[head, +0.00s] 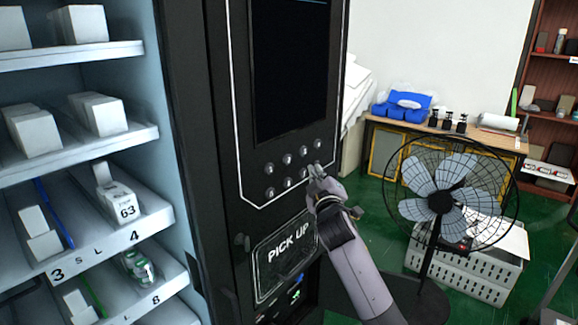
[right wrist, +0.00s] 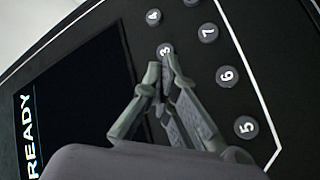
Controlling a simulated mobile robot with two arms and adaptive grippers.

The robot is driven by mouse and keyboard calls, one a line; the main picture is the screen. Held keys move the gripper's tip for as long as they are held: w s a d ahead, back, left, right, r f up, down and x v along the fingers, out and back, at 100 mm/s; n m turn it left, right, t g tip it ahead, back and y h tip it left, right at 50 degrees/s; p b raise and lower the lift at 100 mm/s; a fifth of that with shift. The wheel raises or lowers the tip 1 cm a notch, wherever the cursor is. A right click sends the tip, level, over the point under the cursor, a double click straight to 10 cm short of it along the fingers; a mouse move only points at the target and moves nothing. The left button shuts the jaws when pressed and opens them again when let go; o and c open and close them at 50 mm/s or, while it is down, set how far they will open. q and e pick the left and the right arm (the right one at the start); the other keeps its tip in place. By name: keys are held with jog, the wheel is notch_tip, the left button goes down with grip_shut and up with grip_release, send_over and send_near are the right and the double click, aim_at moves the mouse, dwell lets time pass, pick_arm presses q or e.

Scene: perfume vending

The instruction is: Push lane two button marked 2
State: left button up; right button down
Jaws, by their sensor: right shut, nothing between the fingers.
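The button panel (head: 246,186) is on the black vending machine front, with two rows of small round buttons below a dark screen (head: 288,70). In the right wrist view I read button 3 (right wrist: 165,49), button 4 (right wrist: 153,16), button 7 (right wrist: 208,32), button 6 (right wrist: 228,76) and button 5 (right wrist: 245,127). Button 2 is not visible; my fingers cover the area below button 3. My right gripper (head: 316,171) is shut and empty in front of the panel. It also shows in the right wrist view (right wrist: 164,72); contact cannot be told. My left gripper is out of view.
The pick-up flap (head: 287,257) is below the buttons. Shelves (head: 75,142) with white boxes stand at left. A black fan (head: 440,200), a white crate (head: 470,262) and a table (head: 485,136) stand at right on the green floor.

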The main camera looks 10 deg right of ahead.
aim_at(288, 160)
jog(key=shift+w+a+b, duration=0.65)
jog(key=shift+w+a, duration=0.2)
jog(key=shift+w, duration=0.2)
jog(key=shift+w+a+b, duration=0.6)
jog(key=shift+w+a, duration=0.2)
jog(key=shift+w, duration=0.25)
jog(key=shift+w+a, duration=0.25)
jog(key=shift+w, duration=0.1)
jog(key=shift+w+a+b, duration=0.25)
jog(key=shift+w+b, duration=0.05)
jog(key=shift+b, duration=0.25)
dwell(0.3)
jog(key=shift+d, duration=0.1)
jog(key=shift+s+d+p, duration=0.45)
jog(key=shift+s+p, duration=0.25)
